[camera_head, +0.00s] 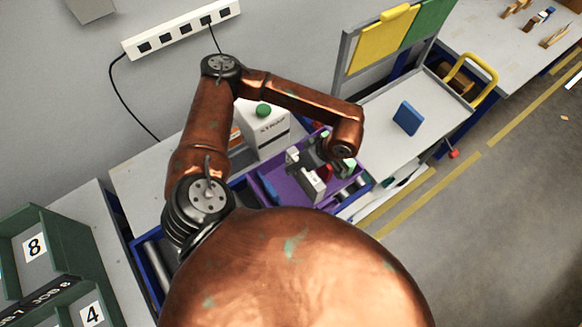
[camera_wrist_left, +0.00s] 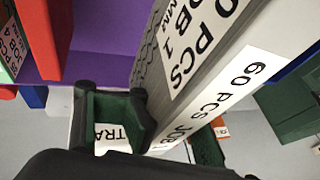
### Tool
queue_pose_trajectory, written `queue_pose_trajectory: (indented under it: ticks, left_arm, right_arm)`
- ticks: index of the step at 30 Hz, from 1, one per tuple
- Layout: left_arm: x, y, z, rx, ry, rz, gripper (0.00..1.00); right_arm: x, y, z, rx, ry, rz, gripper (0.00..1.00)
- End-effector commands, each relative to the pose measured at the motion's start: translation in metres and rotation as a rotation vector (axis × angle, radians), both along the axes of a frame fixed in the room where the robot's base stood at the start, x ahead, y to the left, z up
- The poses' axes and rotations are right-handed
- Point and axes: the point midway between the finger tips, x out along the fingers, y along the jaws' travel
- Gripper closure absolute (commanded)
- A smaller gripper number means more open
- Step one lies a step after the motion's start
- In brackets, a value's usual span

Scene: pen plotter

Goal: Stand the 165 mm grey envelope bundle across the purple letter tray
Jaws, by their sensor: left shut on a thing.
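The grey envelope bundle (camera_wrist_left: 222,62) fills the right of the left wrist view, its white labels reading "60 PCS" and "JOB 1". My left gripper (camera_wrist_left: 165,125), with green-padded fingers, is shut on the bundle. In the head view the left gripper (camera_head: 328,157) is small and partly hidden by its own arm, over the purple letter tray (camera_head: 288,190). The purple surface also shows in the left wrist view (camera_wrist_left: 110,40). A pale block (camera_head: 313,186) shows beside the gripper; I cannot tell if it is the held bundle. My right gripper is not in view.
A red piece (camera_wrist_left: 42,40) borders the purple surface. A white box with a green cap (camera_head: 265,128) stands behind the tray. Right of it is a pale cart top with a blue block (camera_head: 407,118). Green numbered bins (camera_head: 40,245) stand at lower left.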

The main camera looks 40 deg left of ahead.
Motion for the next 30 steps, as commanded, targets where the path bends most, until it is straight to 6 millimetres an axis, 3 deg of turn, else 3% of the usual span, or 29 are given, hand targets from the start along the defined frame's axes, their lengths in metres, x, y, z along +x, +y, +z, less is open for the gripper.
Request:
queue_pose_trajectory:
  ticks: [6, 14, 21, 30]
  left_arm:
    - [0.017, 0.022, -0.035, 0.000, 0.004, -0.001, 1.00]
    - [0.024, 0.030, -0.051, -0.001, 0.002, -0.002, 1.00]
    - [0.026, 0.033, -0.081, -0.002, 0.004, -0.003, 1.00]
    - [0.027, 0.033, -0.087, -0.001, 0.001, -0.004, 1.00]
  right_arm:
    - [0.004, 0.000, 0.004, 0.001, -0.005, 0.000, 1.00]
    - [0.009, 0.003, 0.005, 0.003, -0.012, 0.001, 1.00]
    - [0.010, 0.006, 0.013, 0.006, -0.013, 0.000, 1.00]
    - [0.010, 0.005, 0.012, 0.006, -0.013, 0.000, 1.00]
